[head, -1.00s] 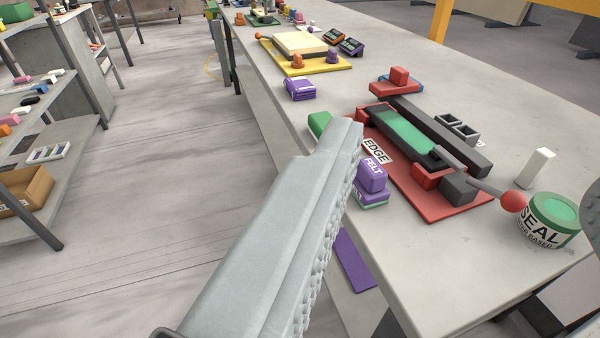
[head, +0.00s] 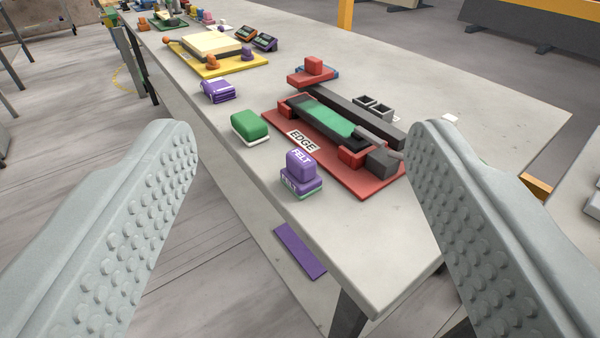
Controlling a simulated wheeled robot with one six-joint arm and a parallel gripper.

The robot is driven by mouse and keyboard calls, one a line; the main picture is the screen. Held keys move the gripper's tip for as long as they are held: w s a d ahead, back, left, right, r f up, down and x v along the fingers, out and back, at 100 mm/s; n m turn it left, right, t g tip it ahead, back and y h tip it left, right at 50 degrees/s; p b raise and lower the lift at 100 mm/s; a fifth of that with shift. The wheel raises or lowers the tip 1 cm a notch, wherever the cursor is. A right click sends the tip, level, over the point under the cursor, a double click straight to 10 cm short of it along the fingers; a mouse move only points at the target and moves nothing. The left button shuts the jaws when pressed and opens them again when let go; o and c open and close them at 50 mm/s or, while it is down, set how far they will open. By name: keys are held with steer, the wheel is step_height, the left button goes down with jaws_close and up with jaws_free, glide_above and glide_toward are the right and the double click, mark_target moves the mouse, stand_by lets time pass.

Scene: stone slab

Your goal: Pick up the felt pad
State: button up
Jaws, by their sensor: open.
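The felt pad (head: 300,163) is a purple block lettered FELT in white. It sits on a wider purple layer with a green band below, also lettered; I cannot tell whether these are one piece or stacked. It is near the left edge of the stone slab (head: 375,255), in front of the red board. My gripper (head: 303,145) is open and empty. Its two grey studded fingers stand wide apart at the left and right of the picture, and the pad shows in the gap between them, apart from both.
A green block (head: 250,126) stands close behind the pad. The red board (head: 370,188) with a dark clamp and green strip, marked EDGE, lies to the right. A purple stack (head: 217,90) and yellow board (head: 235,71) are farther back. Slab in front of the pad is bare.

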steer(key=shift+o, duration=0.5)
steer(key=n+g, duration=0.7)
steer(key=g, duration=0.9)
glide_above(301, 156)
steer(key=s+d, duration=0.1)
steer(key=s, duration=0.1)
step_height(301, 156, down, 6)
steer(key=shift+y, duration=0.4)
steer(key=f, duration=0.5)
steer(key=w+f, duration=0.1)
steer(key=f, duration=0.5)
steer(key=w+a+f, duration=0.1)
steer(key=f, duration=0.4)
steer(key=shift+w+a+f, duration=0.1)
steer(key=shift+f, duration=0.3)
steer(key=shift+c, duration=0.2)
steer(key=c, duration=1.2)
